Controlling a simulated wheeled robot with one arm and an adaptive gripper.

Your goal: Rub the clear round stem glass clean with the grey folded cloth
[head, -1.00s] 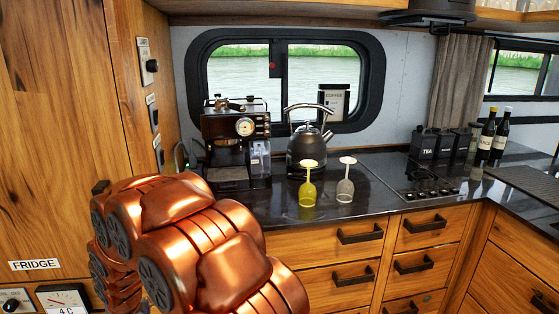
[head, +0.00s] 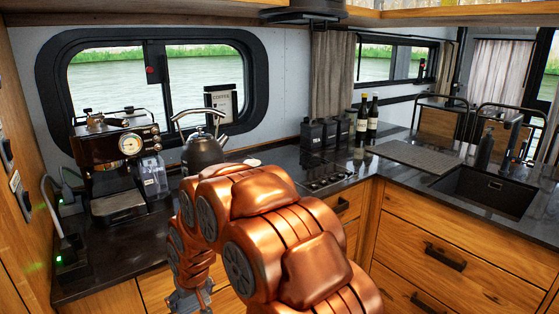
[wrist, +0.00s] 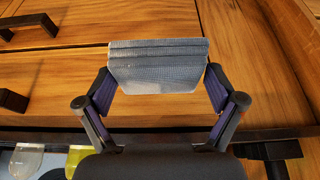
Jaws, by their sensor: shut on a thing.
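My gripper (wrist: 158,80) is shut on the grey folded cloth (wrist: 157,66), its fingers at the cloth's two side edges. The cloth is in front of the wooden drawer fronts. At the lower left of the wrist view, the clear glass (wrist: 27,158) and a yellow glass (wrist: 78,155) show in part, apart from the cloth. In the head view my arm hides most of both glasses; only a pale disc (head: 252,162), seemingly a glass foot, shows above it. The cloth is hidden there.
A coffee machine (head: 118,150) and a kettle (head: 204,150) stand at the back left of the dark counter. A hob (head: 325,178), black canisters (head: 325,133) and two bottles (head: 367,118) are farther right. A sink (head: 485,192) is at the right.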

